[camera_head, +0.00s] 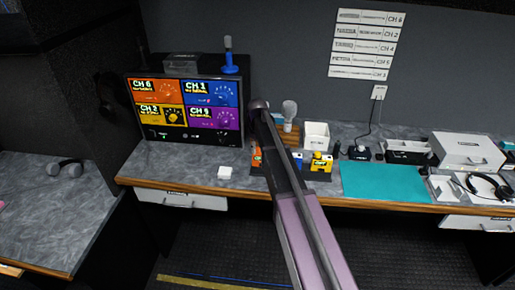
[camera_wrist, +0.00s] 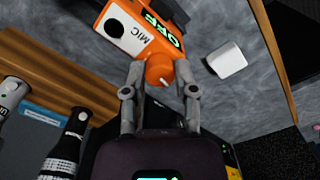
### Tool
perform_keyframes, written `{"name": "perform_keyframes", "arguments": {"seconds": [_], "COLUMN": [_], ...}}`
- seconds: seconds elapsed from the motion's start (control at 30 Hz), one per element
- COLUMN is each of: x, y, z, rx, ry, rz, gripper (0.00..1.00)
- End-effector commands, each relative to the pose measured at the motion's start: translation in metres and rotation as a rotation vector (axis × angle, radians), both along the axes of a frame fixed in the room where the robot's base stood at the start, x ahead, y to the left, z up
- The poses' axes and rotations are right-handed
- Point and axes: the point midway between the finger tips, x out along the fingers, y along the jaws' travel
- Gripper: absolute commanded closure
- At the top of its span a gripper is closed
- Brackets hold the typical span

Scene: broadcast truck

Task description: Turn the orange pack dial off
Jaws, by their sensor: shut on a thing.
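The orange pack (camera_wrist: 122,25) fills the top of the wrist view, with a black socket, the label MIC and the green word OFF on its face. Its orange dial (camera_wrist: 160,69), with a pale pointer line, sits between the fingertips of my gripper (camera_wrist: 160,75). The gripper is shut on the dial, one finger on each side. In the head view the orange pack (camera_head: 257,158) is a small patch beside my arm, which hides most of it and the gripper.
A white block (camera_wrist: 227,61) lies near the pack, also in the head view (camera_head: 225,172). A yellow pack (camera_head: 321,163) marked OFF and a blue pack (camera_head: 298,159) stand to the right. A monitor (camera_head: 186,109) stands behind left.

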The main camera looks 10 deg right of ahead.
Motion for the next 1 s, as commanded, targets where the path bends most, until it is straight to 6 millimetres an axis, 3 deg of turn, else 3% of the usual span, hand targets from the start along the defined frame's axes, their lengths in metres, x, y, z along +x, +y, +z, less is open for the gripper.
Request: {"name": "perform_keyframes", "arguments": {"seconds": [0.3,0.77,0.8,0.9,1.0], "x": [0.0002,0.0002,0.0002,0.0002,0.0002], "y": [-0.0001,-0.0001,-0.0001,-0.0002,-0.0003], "z": [-0.0001,-0.0001,-0.0001,-0.0001,-0.0001], "rx": [0.0,0.0,0.0,0.0,0.0], "ry": [0.0,0.0,0.0,0.0,0.0], "rz": [0.135,0.155,0.155,0.154,0.154], "gripper": [1.0,1.0,0.6,0.31,0.28]}}
